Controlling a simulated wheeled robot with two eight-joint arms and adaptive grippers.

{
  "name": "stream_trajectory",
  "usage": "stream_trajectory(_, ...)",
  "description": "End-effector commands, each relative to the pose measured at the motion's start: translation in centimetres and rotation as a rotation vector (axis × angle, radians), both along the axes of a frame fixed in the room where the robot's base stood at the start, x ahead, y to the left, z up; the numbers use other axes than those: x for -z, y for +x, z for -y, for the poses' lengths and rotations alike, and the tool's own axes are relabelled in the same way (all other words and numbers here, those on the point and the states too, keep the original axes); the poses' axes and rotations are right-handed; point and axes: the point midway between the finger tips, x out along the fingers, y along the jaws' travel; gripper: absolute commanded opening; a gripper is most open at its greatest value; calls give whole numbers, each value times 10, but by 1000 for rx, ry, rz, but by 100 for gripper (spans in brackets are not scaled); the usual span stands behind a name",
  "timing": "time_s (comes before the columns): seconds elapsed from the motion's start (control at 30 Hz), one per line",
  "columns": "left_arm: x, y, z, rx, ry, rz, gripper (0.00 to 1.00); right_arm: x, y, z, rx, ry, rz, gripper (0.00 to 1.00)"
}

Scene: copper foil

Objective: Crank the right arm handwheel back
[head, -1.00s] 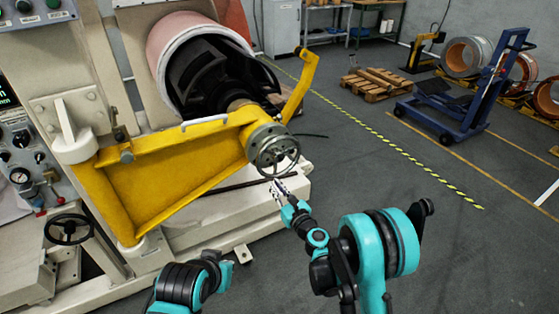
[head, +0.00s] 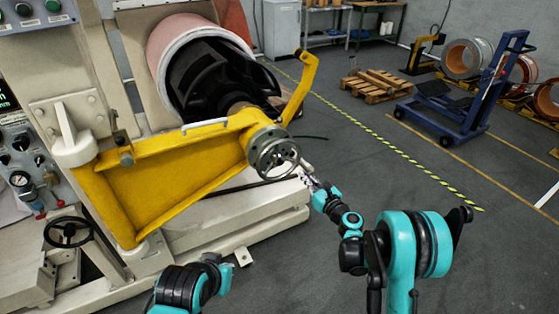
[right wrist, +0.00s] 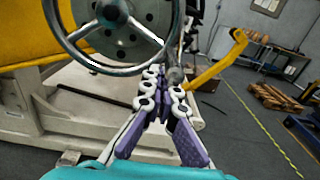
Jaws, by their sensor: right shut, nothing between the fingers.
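The handwheel (head: 264,164) is a grey metal wheel on the end hub of the yellow arm (head: 170,185). In the right wrist view its rim and spokes (right wrist: 75,38) fill the upper left. My right gripper (head: 306,177) is just off the wheel's lower right side. In the right wrist view its white and purple fingers (right wrist: 164,82) are shut, with tips close to a small grey knob (right wrist: 175,76) by the rim. I cannot tell whether they touch it. Only links of my left arm show at the bottom of the head view; its gripper does not.
The cream machine (head: 60,120) with its copper-coloured roll (head: 180,30) stands behind the yellow arm. A small black handwheel (head: 68,232) is at the left. Open floor (head: 350,150) lies to the right, with a blue lift cart (head: 455,115) and a pallet (head: 375,88) farther off.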

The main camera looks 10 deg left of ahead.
Motion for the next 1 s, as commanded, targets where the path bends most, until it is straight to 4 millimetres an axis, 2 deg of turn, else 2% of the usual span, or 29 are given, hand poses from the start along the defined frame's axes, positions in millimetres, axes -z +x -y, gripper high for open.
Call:
stream_trajectory(0.03,-10,0,0,0,0,0,0,-11,2,4,1,1,-1,0)
stream_trajectory(0.13,-24,0,0,0,0,0,0,-24,6,9,2,1,-1,0)
stream_trajectory(0.53,-46,0,0,0,0,0,0,-73,9,13,0,1,0,0)
stream_trajectory(1.0,-68,0,0,0,0,0,0,-123,-9,-13,1,4,-1,0)
